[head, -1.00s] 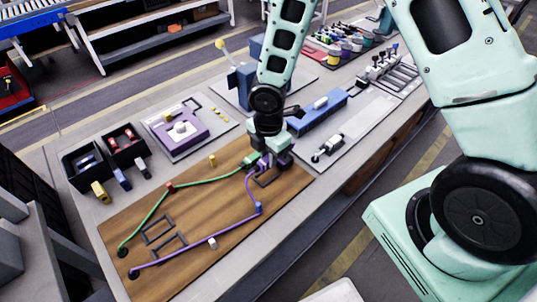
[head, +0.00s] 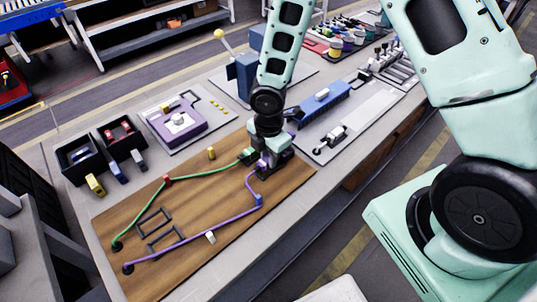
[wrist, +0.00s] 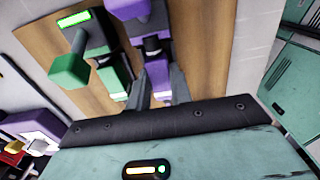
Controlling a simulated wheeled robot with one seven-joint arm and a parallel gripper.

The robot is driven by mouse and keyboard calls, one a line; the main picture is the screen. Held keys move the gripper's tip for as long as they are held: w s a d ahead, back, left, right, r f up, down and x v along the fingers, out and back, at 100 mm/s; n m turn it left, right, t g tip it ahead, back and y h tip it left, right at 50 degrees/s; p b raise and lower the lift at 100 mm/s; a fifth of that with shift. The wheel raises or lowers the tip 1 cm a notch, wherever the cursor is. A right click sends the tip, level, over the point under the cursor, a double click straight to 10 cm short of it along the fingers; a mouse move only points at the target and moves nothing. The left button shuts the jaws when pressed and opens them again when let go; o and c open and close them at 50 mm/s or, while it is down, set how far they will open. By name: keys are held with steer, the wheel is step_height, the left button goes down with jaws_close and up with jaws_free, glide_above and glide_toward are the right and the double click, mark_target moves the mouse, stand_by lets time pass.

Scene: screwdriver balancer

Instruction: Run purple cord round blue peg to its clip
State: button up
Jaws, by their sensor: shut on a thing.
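The purple cord (head: 180,248) runs from a black anchor (head: 128,268) past a white peg (head: 210,237) to the blue peg (head: 258,200). It bends round the blue peg and curves up to my gripper (head: 262,165). My gripper is low over the board's far right end. In the wrist view, its fingers (wrist: 160,90) are shut on the cord's purple end piece (wrist: 156,72). A dark clip with a purple part (wrist: 126,8) is just beyond it. I cannot tell whether the end piece is seated, since my gripper hides that spot in the head view.
A green cord (head: 140,213) runs past a red peg (head: 168,180) to a green end piece (head: 245,157) close to my gripper. A yellow peg (head: 211,153) stands behind. Two dark frames lie on the wooden board (head: 190,270). A blue tool block (head: 323,105) is to the right.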

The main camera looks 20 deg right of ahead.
steer(key=shift+f+b, duration=0.45)
steer(key=shift+f, duration=0.2)
stand_by(0.6)
stand_by(0.3)
steer(key=o, duration=1)
steer(key=shift+r, duration=0.1)
step_height(320, 180, up, 17)
steer(key=shift+r+p, duration=0.1)
steer(key=shift+p, duration=1.1)
steer(key=s+a+r+m, duration=0.2)
steer(key=s+m, duration=0.2)
steer(key=s, duration=0.2)
steer(key=s+a+r+m, duration=0.2)
steer(key=s+r+m, duration=0.1)
steer(key=s+m, duration=0.2)
steer(key=s+a+r+m, duration=0.2)
steer(key=s+m, duration=0.3)
steer(key=s, duration=0.4)
steer(key=shift+r+y, duration=0.3)
steer(key=shift+r, duration=0.35)
